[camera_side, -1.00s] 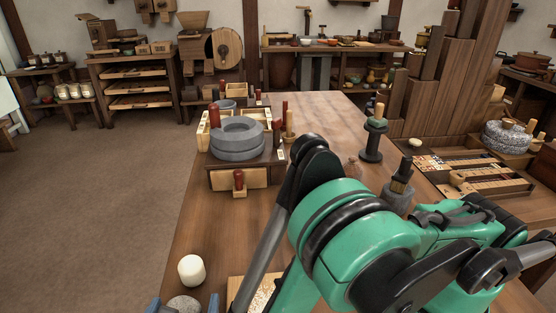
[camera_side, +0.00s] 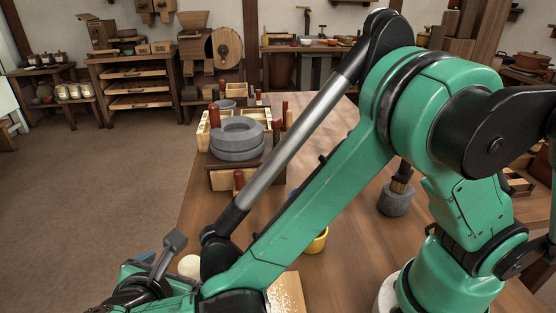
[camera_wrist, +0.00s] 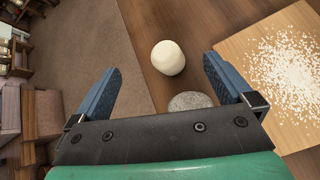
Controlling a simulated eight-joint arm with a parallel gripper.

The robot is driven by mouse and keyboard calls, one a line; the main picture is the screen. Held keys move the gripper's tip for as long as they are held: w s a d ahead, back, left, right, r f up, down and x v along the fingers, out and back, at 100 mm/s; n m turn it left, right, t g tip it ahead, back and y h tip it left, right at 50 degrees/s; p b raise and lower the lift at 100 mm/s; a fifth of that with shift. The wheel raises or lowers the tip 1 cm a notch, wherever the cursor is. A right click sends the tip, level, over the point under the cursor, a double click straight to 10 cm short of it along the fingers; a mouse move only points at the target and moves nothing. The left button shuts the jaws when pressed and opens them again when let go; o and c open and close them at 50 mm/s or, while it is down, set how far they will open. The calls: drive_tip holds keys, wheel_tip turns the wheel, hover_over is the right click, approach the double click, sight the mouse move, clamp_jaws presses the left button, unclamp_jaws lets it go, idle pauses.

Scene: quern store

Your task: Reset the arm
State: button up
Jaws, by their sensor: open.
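A grey speckled stone (camera_wrist: 190,102) lies near the right finger. A board with white grains (camera_wrist: 270,75) is to the right. A stone quern (camera_side: 237,138) stands on a wooden box farther back. A yellow cup (camera_side: 318,241) sits behind my arm. Open floor (camera_side: 90,200) lies left.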

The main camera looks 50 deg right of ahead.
drive_tip(key=s+d+r+m+y, duration=0.1)
drive_tip(key=d+r+m+y, duration=0.2)
drive_tip(key=d+m, duration=0.6)
drive_tip(key=s+d+r+m+y, duration=0.2)
drive_tip(key=d+r+m+y, duration=0.1)
drive_tip(key=d+m, duration=0.7)
drive_tip(key=m+y, duration=0.1)
drive_tip(key=m, duration=0.1)
drive_tip(key=shift+s+r+m+y, duration=0.3)
drive_tip(key=shift+m, duration=0.1)
